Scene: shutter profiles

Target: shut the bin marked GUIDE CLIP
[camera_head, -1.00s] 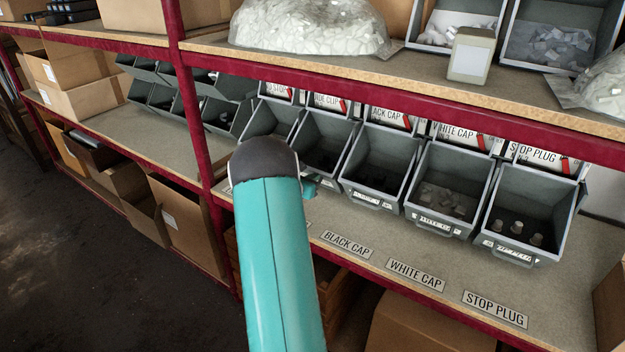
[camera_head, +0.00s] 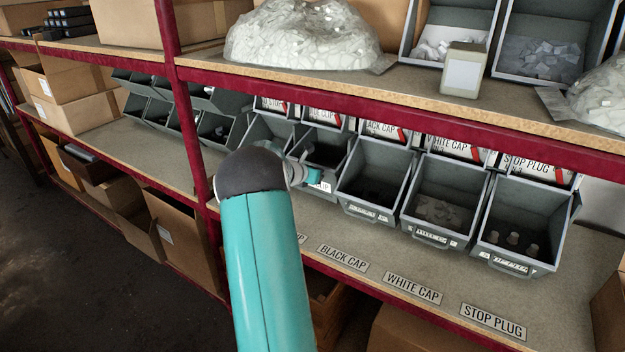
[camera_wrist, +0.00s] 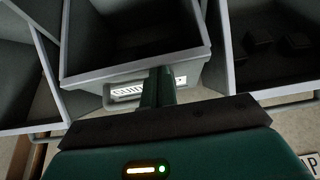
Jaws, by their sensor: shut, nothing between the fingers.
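The GUIDE CLIP bin (camera_head: 328,150) is a dark grey open-topped bin in the row on the middle shelf, left of the BLACK CAP bin. In the wrist view the bin (camera_wrist: 135,48) fills the upper middle, with its mouth showing and a dark inside. Its front label (camera_wrist: 128,91) reads partly "GUIDE"; the rest is behind my fingers. My gripper (camera_head: 314,179) is shut and empty, close in front of the bin's front face. In the wrist view the gripper's fingers (camera_wrist: 158,80) reach up to just under the front rim; I cannot tell whether they touch.
The BLACK CAP bin (camera_head: 377,180), WHITE CAP bin (camera_head: 443,205) and STOP PLUG bin (camera_head: 527,222) stand close on the right. A red shelf beam (camera_head: 400,128) runs above the row. A red post (camera_head: 190,120) stands left. The shelf strip in front is clear.

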